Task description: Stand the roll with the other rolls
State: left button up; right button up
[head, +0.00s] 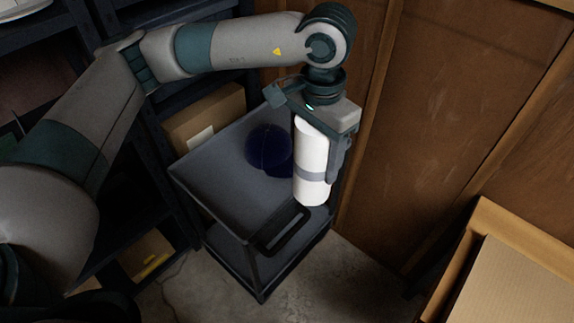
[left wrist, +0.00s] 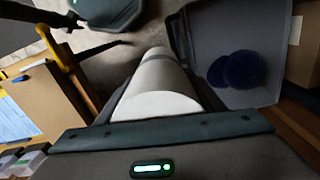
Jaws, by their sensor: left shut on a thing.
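A white roll (head: 312,145) with a grey band hangs nearly upright from my left gripper (head: 322,158). The gripper points down and is shut on the roll. One finger shows along the roll's right side; the other is hidden. The roll is in front of the dark grey cart's (head: 205,178) right side in the head view; its height over the cart is hard to tell. In the left wrist view the roll (left wrist: 165,85) extends away from the gripper, its white end nearest. No other white rolls show in either view. My right gripper is not in view.
A dark blue round thing (head: 268,150) lies on the cart's top tray. A black handle (head: 284,230) sticks out at its front. Dark shelves with cardboard boxes (head: 208,118) stand behind and left. A brown wooden wall is right.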

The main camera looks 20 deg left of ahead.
pick_arm(q)
jog(key=shift+w+d+r+m, duration=0.3)
jog(key=shift+d+r+m, duration=0.3)
jog(key=shift+d, duration=0.3)
jog(key=shift+w+d+r+m, duration=0.25)
jog(key=shift+d+r+m, duration=0.15)
jog(key=shift+d+r, duration=0.35)
jog(key=shift+d+f, duration=0.1)
jog(key=shift+f, duration=0.1)
jog(key=w+d+f+m, duration=0.4)
jog(key=f, duration=0.1)
jog(key=shift+w+f+m, duration=0.3)
jog(key=shift+w+f, duration=0.1)
jog(key=shift+d, duration=0.1)
